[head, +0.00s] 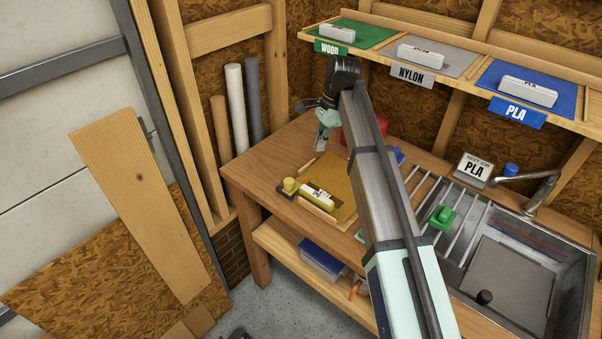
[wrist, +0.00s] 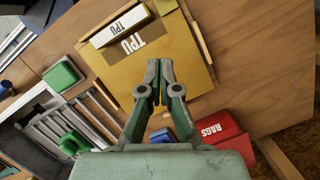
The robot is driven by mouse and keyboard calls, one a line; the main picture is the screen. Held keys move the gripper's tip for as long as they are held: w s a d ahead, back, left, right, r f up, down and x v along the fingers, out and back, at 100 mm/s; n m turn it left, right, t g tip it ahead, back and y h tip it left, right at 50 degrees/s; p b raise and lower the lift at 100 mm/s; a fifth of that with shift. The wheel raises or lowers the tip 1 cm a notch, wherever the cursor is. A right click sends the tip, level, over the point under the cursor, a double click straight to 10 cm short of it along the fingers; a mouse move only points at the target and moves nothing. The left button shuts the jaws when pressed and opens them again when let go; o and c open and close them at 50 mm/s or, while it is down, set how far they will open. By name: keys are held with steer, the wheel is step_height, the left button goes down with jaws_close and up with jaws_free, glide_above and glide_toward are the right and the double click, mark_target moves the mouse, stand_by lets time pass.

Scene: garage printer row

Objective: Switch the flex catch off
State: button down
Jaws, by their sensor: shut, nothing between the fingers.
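A yellow knob (head: 290,186) on a small dark base stands at the front left of a yellow mat on the wooden bench; I cannot tell which way it is set. A yellow-and-white block marked TPU (head: 317,198) lies beside it, and the block also shows in the wrist view (wrist: 116,26). The yellow mat (head: 340,175), also marked TPU, fills the upper middle of the wrist view (wrist: 190,62). My gripper (head: 320,147) is above the bench behind the knob. In the wrist view my gripper (wrist: 159,85) is shut and empty, its tips over the mat.
A red box marked RAGS (wrist: 218,122) is near the gripper. A sink (head: 510,270) with rails and a green block (head: 442,217) is right. A shelf (head: 450,30) overhangs the bench, with WOOD, NYLON and PLA labels. The bench's left end (head: 265,160) is clear.

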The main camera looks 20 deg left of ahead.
steer(key=p, duration=0.3)
glide_toward(296, 187)
steer(key=w+d+f, duration=0.1)
steer(key=d+f, duration=0.1)
steer(key=f, duration=0.1)
steer(key=shift+w+d+f, duration=0.1)
steer(key=shift+w+d, duration=0.05)
steer(key=shift+w, duration=0.25)
steer(key=shift+s+a+f+p, duration=0.2)
steer(key=shift+s+a+p, duration=0.2)
steer(key=shift+a, duration=0.2)
steer(key=shift+s+a+f+p, duration=0.2)
steer(key=shift+s+a+p, duration=0.1)
steer(key=shift+s+a, duration=0.25)
steer(key=shift+s+a+f, duration=0.15)
steer(key=shift+s+a, duration=0.15)
steer(key=shift+a, duration=0.2)
steer(key=s, duration=0.1)
steer(key=s+a, duration=0.1)
steer(key=s, duration=0.2)
steer(key=shift+s+a+p, duration=0.3)
steer(key=shift+a+p, duration=0.05)
steer(key=shift+a, duration=0.05)
